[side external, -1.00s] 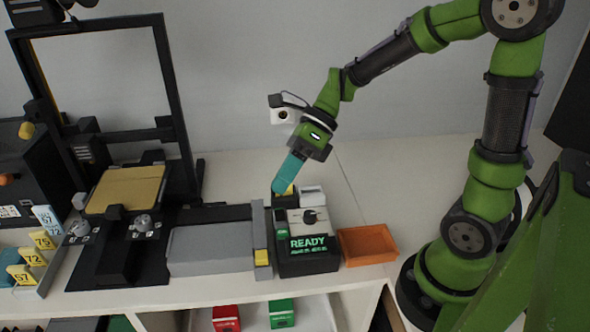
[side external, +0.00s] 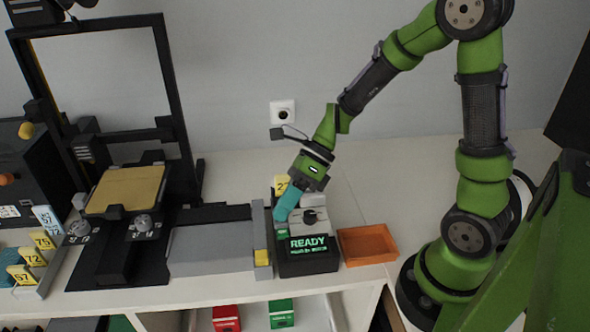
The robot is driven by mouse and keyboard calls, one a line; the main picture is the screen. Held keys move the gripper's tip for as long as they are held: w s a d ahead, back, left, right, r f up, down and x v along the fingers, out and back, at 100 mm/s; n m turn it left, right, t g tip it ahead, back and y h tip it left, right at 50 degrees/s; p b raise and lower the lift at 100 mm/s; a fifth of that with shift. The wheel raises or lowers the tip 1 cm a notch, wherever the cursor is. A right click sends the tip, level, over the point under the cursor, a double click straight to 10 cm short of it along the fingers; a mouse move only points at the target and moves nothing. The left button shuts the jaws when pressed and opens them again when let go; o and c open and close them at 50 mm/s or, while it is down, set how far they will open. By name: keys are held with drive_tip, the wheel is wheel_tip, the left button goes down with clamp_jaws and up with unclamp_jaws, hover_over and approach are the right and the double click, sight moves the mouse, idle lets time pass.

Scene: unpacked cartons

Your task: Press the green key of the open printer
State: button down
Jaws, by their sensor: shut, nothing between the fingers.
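The open printer (side external: 168,88) stands at the left, with a black upright frame and a gold bed plate (side external: 125,190). To its right is a small console (side external: 318,266) with a black knob and a lit screen reading READY in green. The green key (side external: 282,235) is at the console's left, just above the screen, partly hidden by my fingers. My gripper (side external: 281,216), with teal fingers, is shut and empty, pointing down and left. Its tips are right at the key's far edge; I cannot tell whether they touch it.
A grey flat box (side external: 210,248) with a yellow block lies left of the console. An orange tray (side external: 367,244) sits close on its right. A yellow number tag (side external: 281,183) stands behind my fingers. A second machine (side external: 25,160) and number tags are far left. The back right worktop is clear.

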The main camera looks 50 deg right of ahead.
sight(286, 229)
drive_tip(key=shift+f, duration=1)
idle(1.3)
drive_tip(key=shift+f, duration=0.9)
idle(0.6)
drive_tip(key=shift+r, duration=0.95)
